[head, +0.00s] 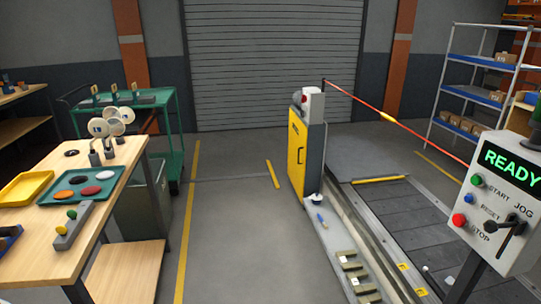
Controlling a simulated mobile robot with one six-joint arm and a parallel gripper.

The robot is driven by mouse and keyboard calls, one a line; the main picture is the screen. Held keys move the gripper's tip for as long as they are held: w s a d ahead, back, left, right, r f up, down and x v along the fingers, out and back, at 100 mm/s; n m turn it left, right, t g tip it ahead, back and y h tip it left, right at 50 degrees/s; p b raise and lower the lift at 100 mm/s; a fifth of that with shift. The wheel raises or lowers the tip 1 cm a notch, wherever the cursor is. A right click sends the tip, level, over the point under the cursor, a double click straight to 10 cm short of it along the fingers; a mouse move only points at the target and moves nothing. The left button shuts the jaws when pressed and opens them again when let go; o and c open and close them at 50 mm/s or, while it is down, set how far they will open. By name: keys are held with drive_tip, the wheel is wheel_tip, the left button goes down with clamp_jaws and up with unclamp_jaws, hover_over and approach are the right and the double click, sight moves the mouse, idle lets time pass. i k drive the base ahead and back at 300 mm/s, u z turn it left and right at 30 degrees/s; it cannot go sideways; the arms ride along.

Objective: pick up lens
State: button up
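Flat round discs lie in a dark green tray (62,205) on the wooden workbench (122,172) at the left: a black disc (78,180), a white disc (104,174), a red disc (90,190) and an orange disc (64,194). They look like lenses, but I cannot tell which one is the task's lens. My gripper is not in view.
A yellow tray (25,188) and a grey block with coloured knobs (74,225) are on the bench. A green cart (172,130) stands behind. A yellow cabinet (307,155) and control box (503,205) reading READY flank the conveyor (400,220). Floor between bench and conveyor is clear.

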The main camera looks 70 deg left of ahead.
sight(104, 175)
drive_tip(key=u, duration=0.75)
drive_tip(key=k, duration=0.1)
drive_tip(key=u, duration=3.1)
drive_tip(key=k, duration=0.8)
drive_tip(key=z, duration=0.2)
drive_tip(key=i, duration=0.8)
drive_tip(key=u, duration=0.05)
